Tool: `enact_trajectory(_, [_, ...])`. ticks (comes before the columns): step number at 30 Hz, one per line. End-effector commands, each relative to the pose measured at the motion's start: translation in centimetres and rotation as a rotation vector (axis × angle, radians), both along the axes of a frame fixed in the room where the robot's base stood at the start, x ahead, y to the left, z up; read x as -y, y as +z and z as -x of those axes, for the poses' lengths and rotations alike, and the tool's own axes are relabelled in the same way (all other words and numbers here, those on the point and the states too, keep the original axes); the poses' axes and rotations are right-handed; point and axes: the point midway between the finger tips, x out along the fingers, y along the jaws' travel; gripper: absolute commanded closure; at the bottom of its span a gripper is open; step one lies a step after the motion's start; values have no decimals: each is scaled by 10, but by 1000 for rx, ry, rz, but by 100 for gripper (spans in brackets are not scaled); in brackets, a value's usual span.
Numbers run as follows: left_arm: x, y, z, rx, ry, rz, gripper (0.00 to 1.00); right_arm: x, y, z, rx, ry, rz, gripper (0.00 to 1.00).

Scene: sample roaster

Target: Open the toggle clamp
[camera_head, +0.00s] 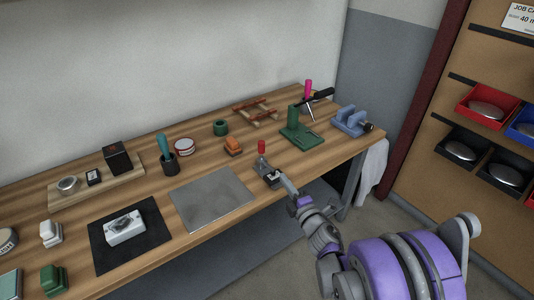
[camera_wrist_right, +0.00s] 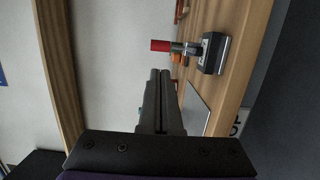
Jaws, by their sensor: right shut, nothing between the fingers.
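The toggle clamp (camera_head: 265,167) sits near the front edge of the wooden workbench, and its red handle (camera_head: 262,147) stands upright. In the right wrist view the clamp (camera_wrist_right: 213,53) appears sideways, with its red grip (camera_wrist_right: 160,45) pointing left, just beyond my fingertips. My right gripper (camera_head: 284,181) is at the bench's front edge beside the clamp base, partly overlapping it in the head view. In the wrist view its two dark fingers (camera_wrist_right: 160,72) are together and empty, apart from the red grip. My left gripper is not in view.
A grey metal plate (camera_head: 210,198) lies left of the clamp. The wall rises behind the bench (camera_head: 330,160).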

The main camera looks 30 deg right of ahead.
Motion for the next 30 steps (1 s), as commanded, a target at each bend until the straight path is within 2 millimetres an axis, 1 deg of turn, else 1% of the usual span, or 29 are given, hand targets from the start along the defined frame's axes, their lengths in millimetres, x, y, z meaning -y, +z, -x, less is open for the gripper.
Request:
enact_trajectory(7, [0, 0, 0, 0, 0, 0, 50, 0, 1, -1, 0, -1, -2, 100])
enact_trajectory(11, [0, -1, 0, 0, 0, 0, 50, 2, 0, -12, 0, -1, -2, 100])
enact_trajectory(14, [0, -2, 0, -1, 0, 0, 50, 3, 0, -28, 0, 1, -4, 100])
enact_trajectory(24, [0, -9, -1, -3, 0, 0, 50, 11, 0, -100, -1, 0, -3, 100])
enact_trajectory(27, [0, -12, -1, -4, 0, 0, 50, 14, 0, -117, -1, -1, -3, 100])
enact_trajectory(30, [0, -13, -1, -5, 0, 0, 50, 15, 0, -128, -1, -1, -3, 100])
